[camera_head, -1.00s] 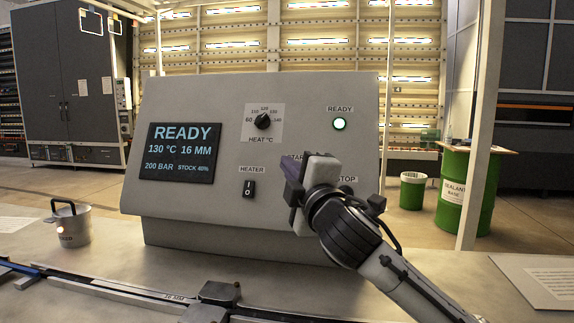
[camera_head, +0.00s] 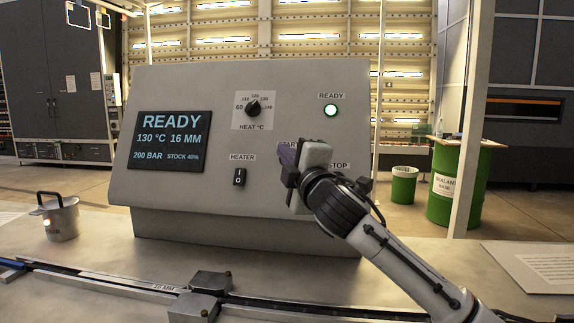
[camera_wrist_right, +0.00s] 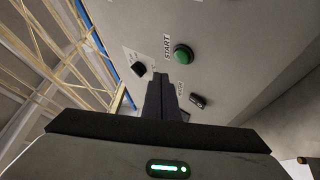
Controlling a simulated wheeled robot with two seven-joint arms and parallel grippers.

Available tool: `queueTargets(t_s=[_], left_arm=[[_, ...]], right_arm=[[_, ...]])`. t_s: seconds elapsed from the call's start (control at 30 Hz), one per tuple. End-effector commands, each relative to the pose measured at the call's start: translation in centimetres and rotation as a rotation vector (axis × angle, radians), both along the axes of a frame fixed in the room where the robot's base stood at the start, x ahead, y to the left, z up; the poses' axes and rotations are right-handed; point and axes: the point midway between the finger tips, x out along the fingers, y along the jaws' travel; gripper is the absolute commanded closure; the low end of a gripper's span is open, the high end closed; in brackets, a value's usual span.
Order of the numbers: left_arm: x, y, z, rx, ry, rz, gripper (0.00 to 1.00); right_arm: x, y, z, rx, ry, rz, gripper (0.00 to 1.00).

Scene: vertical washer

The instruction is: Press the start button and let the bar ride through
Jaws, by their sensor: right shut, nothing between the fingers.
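The grey control panel (camera_head: 210,200) stands on the bench. Its screen (camera_head: 170,140) reads READY, 130 °C, 16 MM, 200 BAR, stock 46%. My right gripper (camera_head: 287,155) is in front of the panel's lower right, covering the START area in the head view. In the right wrist view its shut, empty fingers (camera_wrist_right: 165,85) point at the panel. The green START button (camera_wrist_right: 183,54) shows just beyond the fingertips and slightly to their right; contact cannot be told. My left gripper is not in view.
A rail with a 16 MM mark (camera_head: 110,284) and a clamp block (camera_head: 212,281) runs along the bench front. A small metal pot (camera_head: 60,218) stands left of the panel. A heater switch (camera_head: 240,177) and heat dial (camera_head: 253,108) are on the panel.

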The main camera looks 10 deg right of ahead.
Motion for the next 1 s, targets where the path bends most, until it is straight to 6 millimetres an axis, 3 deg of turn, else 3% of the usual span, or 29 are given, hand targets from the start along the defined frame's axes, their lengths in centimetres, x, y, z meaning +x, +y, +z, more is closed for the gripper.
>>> queueTargets(t_s=[0.3, 1.0], left_arm=[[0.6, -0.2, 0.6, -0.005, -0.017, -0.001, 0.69], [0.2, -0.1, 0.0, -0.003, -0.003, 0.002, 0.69]], right_arm=[[2.2, -0.9, -1.1, 0.0, 0.0, 0.001, 1.0], [2.4, -0.9, -1.3, 0.0, -0.001, 0.002, 1.0]])
